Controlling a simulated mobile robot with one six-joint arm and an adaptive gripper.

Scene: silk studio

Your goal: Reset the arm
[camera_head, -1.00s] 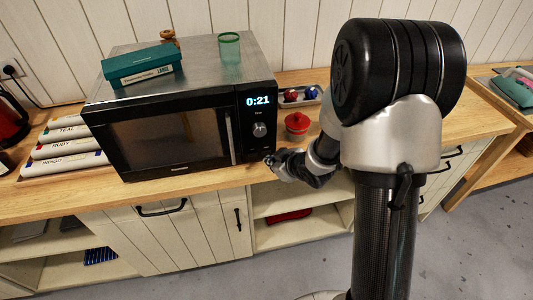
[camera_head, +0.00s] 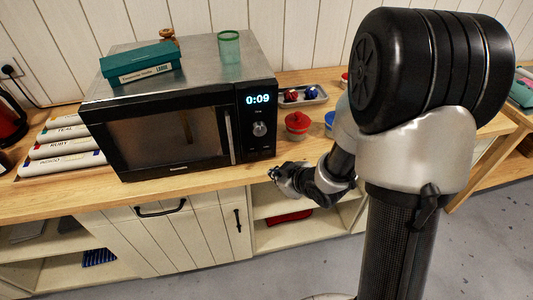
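My gripper (camera_head: 275,174) is in front of the counter's front edge, just to the right of and below the microwave (camera_head: 170,138). It is small and dark in this view, and its fingers are too unclear to tell whether they are open or shut. I see nothing clearly held in it. The microwave door is closed and its display reads 0:09. My arm bends from the gripper up to the right and hides part of the counter there.
A red lidded jar (camera_head: 297,122) stands on the counter behind my gripper. A tray (camera_head: 318,95) with small red and blue items is farther back. A teal box (camera_head: 142,62) and green glass (camera_head: 229,47) stand on the microwave. Labelled rolls (camera_head: 62,150) lie left.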

